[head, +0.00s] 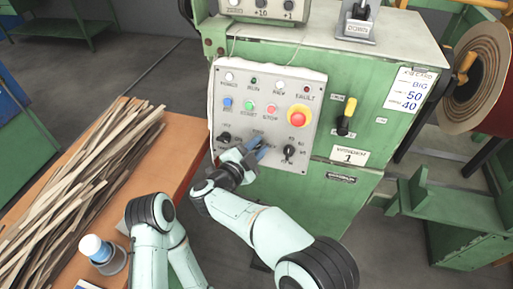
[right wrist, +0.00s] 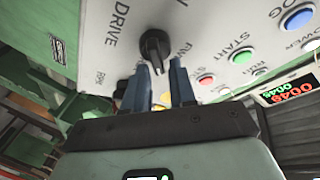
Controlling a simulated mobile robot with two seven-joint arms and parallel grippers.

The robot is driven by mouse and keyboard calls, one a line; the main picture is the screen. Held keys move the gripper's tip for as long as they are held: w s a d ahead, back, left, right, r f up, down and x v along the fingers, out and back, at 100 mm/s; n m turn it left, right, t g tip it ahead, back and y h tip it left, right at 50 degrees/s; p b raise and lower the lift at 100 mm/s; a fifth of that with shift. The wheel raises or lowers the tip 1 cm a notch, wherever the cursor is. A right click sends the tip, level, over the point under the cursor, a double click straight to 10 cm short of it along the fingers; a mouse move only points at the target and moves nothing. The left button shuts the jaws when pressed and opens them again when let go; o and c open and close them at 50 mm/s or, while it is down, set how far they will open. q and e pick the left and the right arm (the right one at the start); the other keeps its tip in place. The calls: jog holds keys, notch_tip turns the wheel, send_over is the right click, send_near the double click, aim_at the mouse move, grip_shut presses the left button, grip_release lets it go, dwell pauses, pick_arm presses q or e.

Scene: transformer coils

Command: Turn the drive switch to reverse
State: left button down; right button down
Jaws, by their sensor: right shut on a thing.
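The drive switch (right wrist: 155,45) is a black knob on the sloped grey control panel (head: 262,82). In the right wrist view the fingers (right wrist: 157,75) stand on either side of the knob's lower end. In the head view the gripper mostly hides the knob, and which mark it points at I cannot tell. My left gripper is out of view.
A red emergency button (head: 299,119), coloured push buttons and two other black knobs (head: 289,152) surround the drive switch. A yellow-and-black lever (head: 346,117) is at the right on the green cabinet. An orange bench (head: 178,165) with wooden strips (head: 75,185) is at the left.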

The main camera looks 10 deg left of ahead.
jog(key=shift+s+a+f+m+g+h, duration=0.15)
jog(key=shift+m+g, duration=0.35)
jog(key=shift+m, duration=0.85)
jog(key=shift+d+f+m+g+h, duration=0.1)
jog(key=shift+f+m+g, duration=0.3)
jog(key=shift+m, duration=0.9)
jog(key=shift+s+a+f+m+g+h, duration=0.1)
jog(key=shift+m+g, duration=0.5)
jog(key=shift+m, duration=0.75)
jog(key=shift+r, duration=0.1)
jog(key=c, duration=1.2)
grip_release()
jog(key=shift+a, duration=0.1)
jog(key=shift+w, duration=0.1)
jog(key=shift+r, duration=0.1)
